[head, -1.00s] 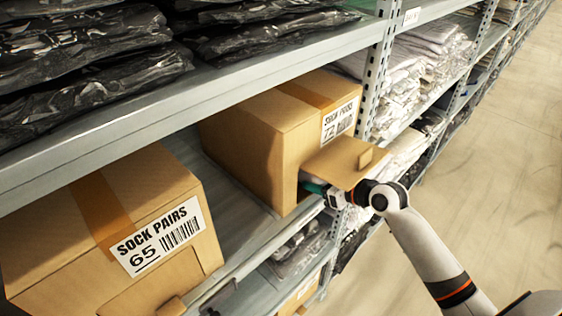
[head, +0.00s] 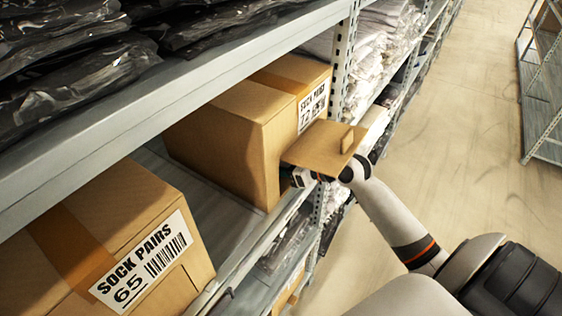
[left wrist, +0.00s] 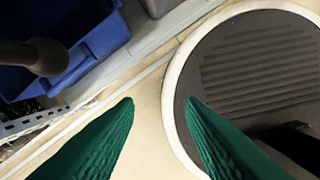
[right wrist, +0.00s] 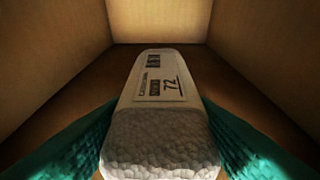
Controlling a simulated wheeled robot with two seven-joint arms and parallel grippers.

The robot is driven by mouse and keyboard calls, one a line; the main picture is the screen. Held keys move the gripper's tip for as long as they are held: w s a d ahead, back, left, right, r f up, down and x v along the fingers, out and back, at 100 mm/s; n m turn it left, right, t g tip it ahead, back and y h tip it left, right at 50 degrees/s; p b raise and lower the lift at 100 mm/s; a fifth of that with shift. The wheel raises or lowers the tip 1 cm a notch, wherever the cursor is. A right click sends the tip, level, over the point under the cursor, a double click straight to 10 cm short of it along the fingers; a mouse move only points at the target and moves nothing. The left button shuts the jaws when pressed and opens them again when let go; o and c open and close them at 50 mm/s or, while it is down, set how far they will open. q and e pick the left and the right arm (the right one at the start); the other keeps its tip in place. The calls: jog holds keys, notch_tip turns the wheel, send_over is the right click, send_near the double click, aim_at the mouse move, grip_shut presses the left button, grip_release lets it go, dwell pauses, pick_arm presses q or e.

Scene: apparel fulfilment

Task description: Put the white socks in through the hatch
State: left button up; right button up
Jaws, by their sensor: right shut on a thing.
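The white socks (right wrist: 160,120) are a pale, knobbly bundle with a paper band printed 72. They lie lengthwise between the green fingers of my right gripper (right wrist: 158,125), which is shut on them. Brown cardboard walls surround them, inside the SOCK PAIRS 72 carton (head: 225,130). In the head view my right wrist (head: 312,178) is at the hatch opening, under the raised hatch flap (head: 325,145); the fingers and socks are hidden. My left gripper (left wrist: 160,100) is open and empty, over the floor.
A second SOCK PAIRS carton (head: 120,240), marked 65, stands nearer on the same shelf. Black bagged garments (head: 80,50) lie on the shelf above. A perforated upright (head: 342,65) stands just past carton 72. The aisle floor (head: 460,120) is clear. A blue bin (left wrist: 80,50) shows in the left wrist view.

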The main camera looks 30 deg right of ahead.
jog(key=o, duration=1)
jog(key=shift+w+a+f, duration=0.1)
jog(key=shift+w+f, duration=0.1)
jog(key=shift+w, duration=0.1)
jog(key=shift+o, duration=0.3)
jog(key=shift+w+a, duration=0.1)
jog(key=shift+r, duration=0.3)
jog(key=shift+s+d, duration=0.25)
jog(key=shift+s, duration=0.2)
jog(key=b+v, duration=0.1)
jog(key=v, duration=0.5)
jog(key=shift+s+b, duration=0.15)
jog(key=shift+b, duration=0.15)
jog(key=shift+s+d+r, duration=0.1)
jog(key=shift+s+r, duration=0.05)
jog(key=shift+r, duration=0.05)
pick_arm(q)
jog(key=shift+s+d+f, duration=0.15)
jog(key=shift+s+f, duration=0.2)
jog(key=shift+f, duration=0.2)
jog(key=shift+s+d+f, duration=0.15)
jog(key=shift+s+f, duration=0.2)
jog(key=shift+f, duration=0.15)
jog(key=shift+s, duration=0.15)
